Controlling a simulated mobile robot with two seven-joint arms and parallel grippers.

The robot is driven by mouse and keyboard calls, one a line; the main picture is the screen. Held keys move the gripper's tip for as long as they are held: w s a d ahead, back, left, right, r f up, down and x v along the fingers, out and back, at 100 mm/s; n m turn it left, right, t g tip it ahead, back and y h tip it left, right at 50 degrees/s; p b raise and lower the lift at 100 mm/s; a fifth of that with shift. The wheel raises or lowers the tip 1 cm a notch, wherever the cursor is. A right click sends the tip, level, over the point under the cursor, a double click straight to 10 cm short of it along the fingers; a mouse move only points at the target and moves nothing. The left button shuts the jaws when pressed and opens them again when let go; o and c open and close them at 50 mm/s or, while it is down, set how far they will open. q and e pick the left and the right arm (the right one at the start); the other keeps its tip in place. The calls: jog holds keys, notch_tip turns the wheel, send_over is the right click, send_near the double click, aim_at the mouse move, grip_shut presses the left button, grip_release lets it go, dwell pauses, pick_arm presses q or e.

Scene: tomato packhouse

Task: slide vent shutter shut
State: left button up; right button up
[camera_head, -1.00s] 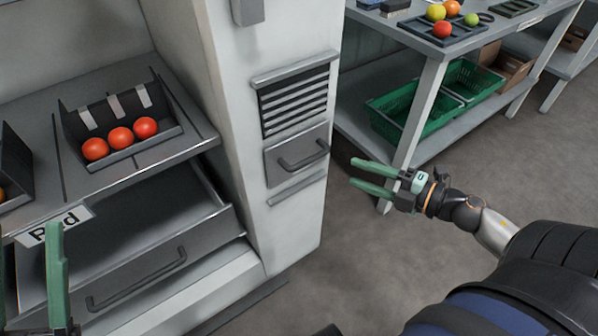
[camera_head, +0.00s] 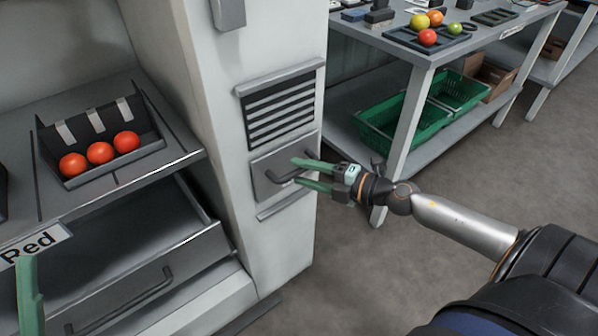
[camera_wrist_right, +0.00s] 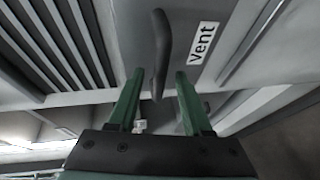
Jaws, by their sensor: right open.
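The vent shutter (camera_head: 266,171) is a grey plate with a dark bar handle (camera_head: 284,177), below the dark slatted vent (camera_head: 281,108) on the white column. The slats are uncovered. In the right wrist view the handle (camera_wrist_right: 161,45) stands ahead of the fingertips, next to a label reading "Vent" (camera_wrist_right: 202,43). My right gripper (camera_head: 297,173) is open with green fingers, one above the other at the handle. In the wrist view the handle's near end reaches between the fingertips; contact is not clear. My left gripper (camera_head: 28,290) shows only partly at the lower left edge.
A black tray (camera_head: 150,152) with three red tomatoes sits on the shelf at left, above an open drawer (camera_head: 215,240) near a "Red" label. A table (camera_head: 430,55) at right holds fruit, with green crates (camera_head: 365,125) beneath. Floor between is clear.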

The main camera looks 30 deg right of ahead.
jog(key=shift+x, duration=0.75)
jog(key=shift+c, duration=0.2)
grip_shut()
dwell(0.9)
